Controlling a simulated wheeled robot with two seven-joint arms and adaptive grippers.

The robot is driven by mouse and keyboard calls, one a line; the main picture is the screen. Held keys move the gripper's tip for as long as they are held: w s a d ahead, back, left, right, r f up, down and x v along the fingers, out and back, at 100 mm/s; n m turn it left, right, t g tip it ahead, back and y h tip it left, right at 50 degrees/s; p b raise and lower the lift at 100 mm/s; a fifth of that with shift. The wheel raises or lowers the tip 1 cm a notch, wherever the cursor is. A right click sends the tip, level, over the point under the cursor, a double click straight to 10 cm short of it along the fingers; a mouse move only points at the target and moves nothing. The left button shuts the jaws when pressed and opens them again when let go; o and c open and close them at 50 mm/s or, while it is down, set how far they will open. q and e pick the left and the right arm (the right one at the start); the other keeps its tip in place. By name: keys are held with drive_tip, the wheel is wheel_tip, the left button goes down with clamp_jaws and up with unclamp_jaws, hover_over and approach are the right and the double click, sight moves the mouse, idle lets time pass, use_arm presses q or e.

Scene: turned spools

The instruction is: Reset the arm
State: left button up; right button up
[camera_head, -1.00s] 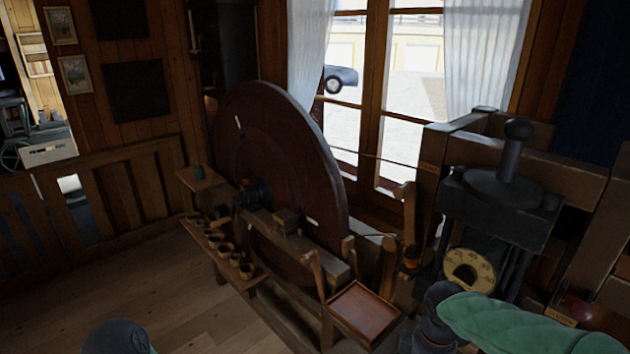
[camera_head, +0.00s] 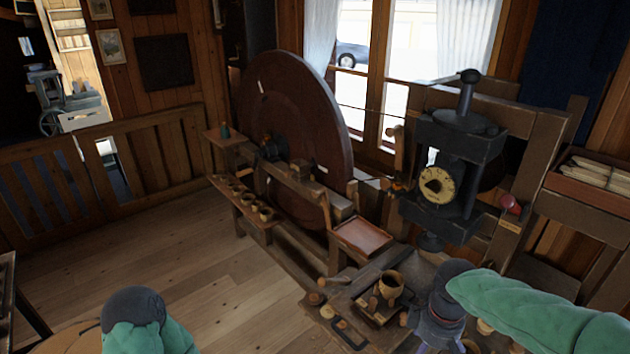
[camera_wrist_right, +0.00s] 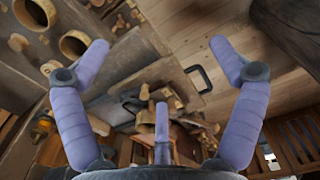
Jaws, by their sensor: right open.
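My right arm (camera_head: 535,312), in a green sleeve, comes in from the lower right of the head view. My right gripper (camera_wrist_right: 158,60) shows in the right wrist view with its purple fingers spread wide and nothing between them. In the head view the right gripper is partly hidden at its wrist (camera_head: 445,305), above the workbench beside a wooden cup (camera_head: 391,284). Part of my left arm (camera_head: 145,325) shows at the bottom left of the head view. My left gripper is not in the frame.
A large dark wheel (camera_head: 292,115) stands by the window. A black press with a round yellow dial (camera_head: 436,186) stands right of it. A reddish tray (camera_head: 362,236) and a shelf of small cups (camera_head: 240,200) sit in front of the wheel. Open floor (camera_head: 170,258) lies at left.

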drive_tip(key=a+f+m+y+b, duration=0.2)
drive_tip(key=a+f, duration=0.3)
drive_tip(key=f, duration=0.7)
drive_tip(key=a+f+m+y+b, duration=0.1)
drive_tip(key=a+f+m+b, duration=0.3)
drive_tip(key=f, duration=0.8)
use_arm(q)
wheel_tip(320, 180, down, 10)
drive_tip(key=b, duration=0.3)
drive_tip(key=shift+w+r, duration=0.15)
drive_tip(key=shift+r, duration=0.05)
use_arm(e)
drive_tip(key=s+a+f+m, duration=0.2)
drive_tip(key=s+f, duration=0.3)
drive_tip(key=f, duration=0.4)
drive_tip(key=s+a+f+m, duration=0.2)
drive_tip(key=s+f, duration=0.4)
drive_tip(key=f, duration=0.4)
drive_tip(key=shift+a+t+y, duration=0.3)
drive_tip(key=shift+a+y, duration=0.1)
drive_tip(key=shift+a, duration=0.45)
